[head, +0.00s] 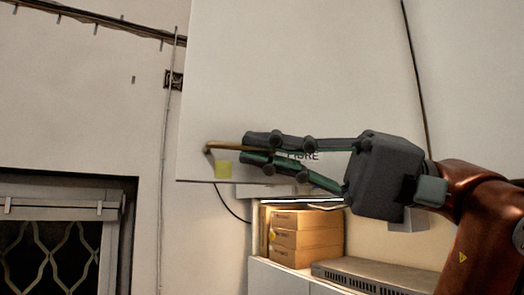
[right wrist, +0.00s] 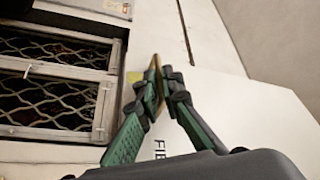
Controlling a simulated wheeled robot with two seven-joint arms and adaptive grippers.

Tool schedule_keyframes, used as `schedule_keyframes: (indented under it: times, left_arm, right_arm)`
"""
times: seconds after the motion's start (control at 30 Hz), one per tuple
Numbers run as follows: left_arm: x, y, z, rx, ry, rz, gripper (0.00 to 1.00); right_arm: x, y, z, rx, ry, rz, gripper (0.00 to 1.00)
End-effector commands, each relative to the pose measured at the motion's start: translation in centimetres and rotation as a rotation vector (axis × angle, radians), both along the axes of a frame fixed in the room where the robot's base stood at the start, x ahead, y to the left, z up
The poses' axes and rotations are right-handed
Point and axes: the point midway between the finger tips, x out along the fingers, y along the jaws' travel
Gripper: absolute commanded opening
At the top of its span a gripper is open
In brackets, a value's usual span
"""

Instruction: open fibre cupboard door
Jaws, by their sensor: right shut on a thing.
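The white fibre cupboard door (head: 300,70) fills the upper middle of the head view, with dark "FIBRE" lettering partly hidden by my fingers. It also shows in the right wrist view (right wrist: 240,115). A brass bar handle (head: 222,149) sits near the door's lower left corner, above a yellow note (head: 223,169). My right gripper (head: 252,150) reaches in from the right and is shut on the handle. In the right wrist view the fingertips (right wrist: 160,80) close around the brass handle (right wrist: 140,69). I cannot tell whether the door is ajar. My left gripper is out of view.
Below the door, cardboard boxes (head: 305,234) stand in a lit recess, with a grey rack unit (head: 365,277) to their right. A cable hangs down the wall at upper right.

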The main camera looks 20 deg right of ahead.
Motion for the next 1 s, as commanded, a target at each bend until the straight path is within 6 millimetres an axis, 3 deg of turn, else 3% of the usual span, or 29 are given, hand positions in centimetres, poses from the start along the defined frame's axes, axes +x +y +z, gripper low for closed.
schedule_keyframes:
  times: [0.13, 0.47, 0.8, 1.0]
  left_arm:
    - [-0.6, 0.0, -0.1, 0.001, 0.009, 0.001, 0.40]
    - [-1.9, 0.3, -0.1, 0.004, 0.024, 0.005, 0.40]
    - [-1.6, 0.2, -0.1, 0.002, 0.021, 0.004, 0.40]
    - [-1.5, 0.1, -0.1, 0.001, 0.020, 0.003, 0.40]
  right_arm:
    - [0.0, -0.1, 0.1, 0.003, -0.001, -0.001, 0.14]
    - [0.0, -0.4, 0.0, 0.002, 0.000, -0.002, 0.14]
    - [-1.1, -5.3, -1.1, 0.004, 0.000, -0.003, 0.14]
    - [-1.6, -7.0, -1.5, 0.002, 0.001, -0.001, 0.14]
